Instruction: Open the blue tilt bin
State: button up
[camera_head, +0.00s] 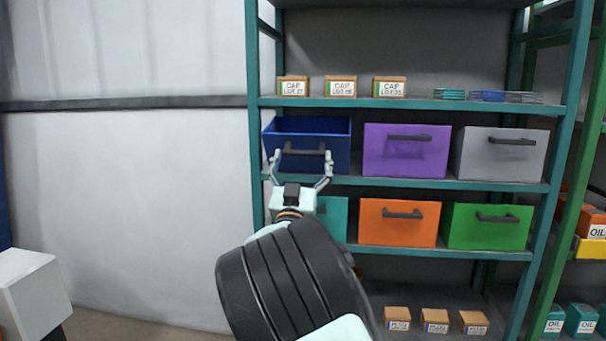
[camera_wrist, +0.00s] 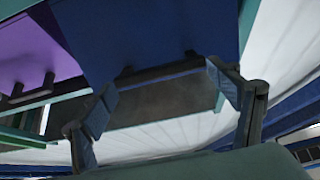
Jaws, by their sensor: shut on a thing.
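The blue tilt bin (camera_head: 307,165) is at the left end of the middle shelf. Its top shows open, with the dark blue inside visible behind its front panel. My gripper (camera_head: 301,158) is at the front of this bin, with its two fingers at the ends of the dark handle (camera_head: 303,152). It is shut on the handle. In the wrist view, the blue front (camera_wrist: 155,35) fills the upper middle, and the handle (camera_wrist: 160,73) spans between my gripper's fingers (camera_wrist: 163,93). The exact finger contact is hard to make out.
A purple bin (camera_head: 405,155) and a grey bin (camera_head: 500,158) stand to the right. Teal (camera_head: 331,220), orange (camera_head: 398,228) and green (camera_head: 488,232) bins are below. Small boxes (camera_head: 341,87) sit on the shelf above. A white box (camera_head: 28,290) stands at lower left.

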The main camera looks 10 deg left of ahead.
jog(key=f+b, duration=0.1)
jog(key=b, duration=0.1)
jog(key=f+t+b, duration=0.1)
jog(key=shift+s+f+b, duration=0.1)
jog(key=shift+s+b, duration=0.3)
jog(key=b, duration=0.1)
jog(key=f+b, duration=0.1)
jog(key=shift+s+f+b, duration=0.15)
jog(key=shift+s+b, duration=0.1)
jog(key=shift+b, duration=0.15)
jog(key=shift+s+f+b, duration=0.1)
jog(key=shift+f+b, duration=0.1)
jog(key=shift+b, duration=0.15)
jog(key=c, duration=1)
jog(key=shift+r, duration=0.1)
jog(key=o, duration=0.5)
jog(key=shift+r, duration=0.1)
jog(key=o, duration=2.2)
jog(key=v, duration=1.2)
